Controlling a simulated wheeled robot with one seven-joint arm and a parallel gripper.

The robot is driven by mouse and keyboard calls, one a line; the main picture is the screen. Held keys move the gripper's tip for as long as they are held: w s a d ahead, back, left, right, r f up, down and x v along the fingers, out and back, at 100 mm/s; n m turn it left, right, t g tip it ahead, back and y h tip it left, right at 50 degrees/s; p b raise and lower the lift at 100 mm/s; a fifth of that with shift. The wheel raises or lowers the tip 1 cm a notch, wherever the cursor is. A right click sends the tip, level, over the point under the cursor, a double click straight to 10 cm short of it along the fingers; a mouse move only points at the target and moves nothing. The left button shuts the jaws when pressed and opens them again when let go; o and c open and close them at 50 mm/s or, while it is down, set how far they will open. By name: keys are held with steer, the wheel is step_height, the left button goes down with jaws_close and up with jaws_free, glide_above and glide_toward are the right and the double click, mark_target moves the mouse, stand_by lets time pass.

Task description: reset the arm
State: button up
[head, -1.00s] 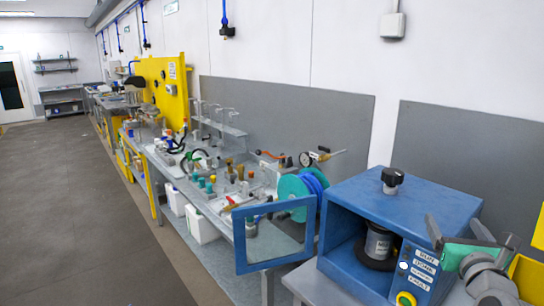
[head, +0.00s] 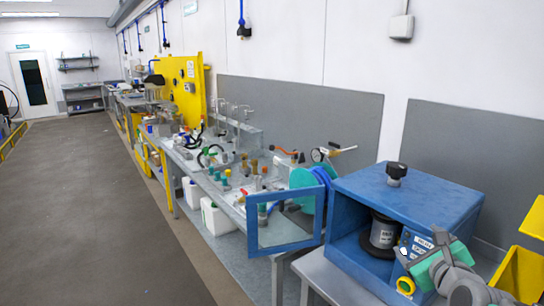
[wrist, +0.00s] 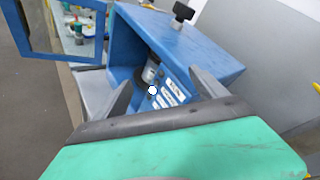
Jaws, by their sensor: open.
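My gripper (head: 422,262) is at the lower right of the head view, in front of the right part of the blue cabinet (head: 420,197). In the wrist view my gripper (wrist: 155,88) has its two fingers spread apart with nothing between them. The cabinet also shows in the wrist view (wrist: 190,45), beyond the fingers. Its windowed door (head: 283,222) stands open to the left. A dark cylinder with a label (head: 383,232) stands inside the cabinet. My gripper hides part of the cabinet's front panel with its labels.
A grey bench (head: 215,180) with many fittings and a teal and blue reel (head: 312,190) runs away to the left. A yellow bin (head: 520,272) is at the right edge. The floor (head: 85,200) at left is clear.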

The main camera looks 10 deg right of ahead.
steer(key=s+a+f+n+g+y, duration=0.1)
steer(key=a+f+n+g+y, duration=0.15)
steer(key=a+f+n, duration=0.45)
steer(key=a+f+n+g+y, duration=0.2)
steer(key=a+f+n+g, duration=0.1)
steer(key=a+n, duration=0.8)
steer(key=s+a+f+n+g, duration=0.4)
steer(key=s+a+n, duration=0.4)
steer(key=n, duration=0.6)
steer(key=shift+s+a+g, duration=0.25)
steer(key=shift+s+g, duration=0.1)
steer(key=shift+s, duration=0.5)
steer(key=shift+c, duration=0.5)
